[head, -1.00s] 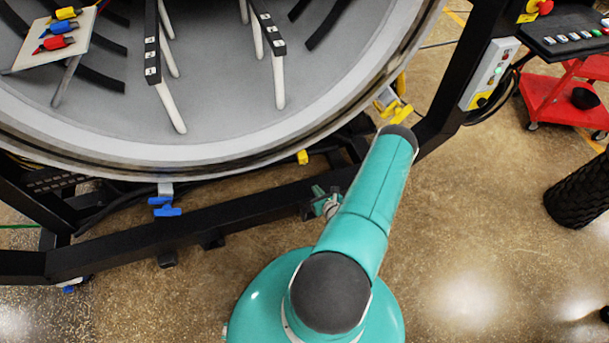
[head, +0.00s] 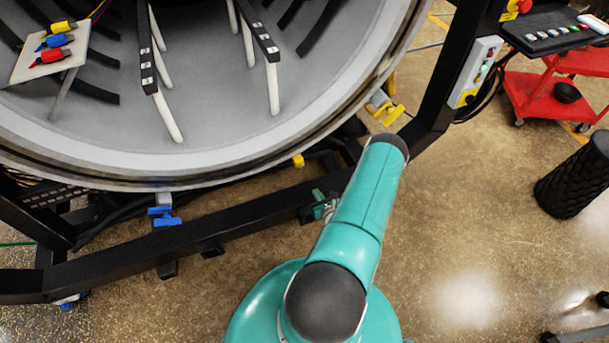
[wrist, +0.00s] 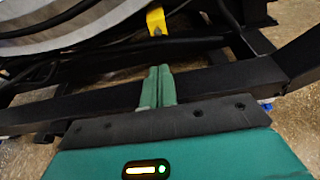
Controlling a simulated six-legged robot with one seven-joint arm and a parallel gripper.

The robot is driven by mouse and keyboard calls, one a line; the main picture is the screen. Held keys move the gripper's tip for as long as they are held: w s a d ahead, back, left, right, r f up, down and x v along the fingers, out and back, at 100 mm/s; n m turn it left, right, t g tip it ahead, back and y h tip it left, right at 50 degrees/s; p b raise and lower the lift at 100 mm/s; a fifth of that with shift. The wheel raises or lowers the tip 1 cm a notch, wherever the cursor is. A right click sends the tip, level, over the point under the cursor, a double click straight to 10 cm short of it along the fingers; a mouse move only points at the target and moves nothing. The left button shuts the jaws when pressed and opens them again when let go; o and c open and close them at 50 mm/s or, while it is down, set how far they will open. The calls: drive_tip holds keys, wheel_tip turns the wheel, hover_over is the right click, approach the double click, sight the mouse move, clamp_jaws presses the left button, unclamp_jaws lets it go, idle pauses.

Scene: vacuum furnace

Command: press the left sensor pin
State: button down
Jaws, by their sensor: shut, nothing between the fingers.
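No part that I can surely name the left sensor pin shows. Inside the round grey furnace chamber (head: 300,105), a tilted pale plate (head: 22,68) at the far left carries small yellow, blue and red plugs (head: 50,56). Two black rails (head: 147,62) on white posts stand right of it, with small white marks on top. My gripper (head: 322,205) is low, outside the chamber, over the black frame beam. In the wrist view its two green fingers (wrist: 157,75) are together and empty, pointing at the frame. It is apart from the plugs and rails.
The chamber's thick rim (head: 215,172) and the black frame beam (head: 225,222) lie between my body and the chamber. Blue clamps (head: 163,215) and yellow clamps (head: 388,108) sit below the rim. A red cart (head: 545,95) and black ribbed cylinder (head: 572,180) stand right; floor between is clear.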

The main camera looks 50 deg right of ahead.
sight(302, 169)
drive_tip(key=x, duration=1.3)
drive_tip(key=shift+w+r, duration=0.25)
drive_tip(key=shift+r, duration=0.15)
drive_tip(key=shift+w+d, duration=0.1)
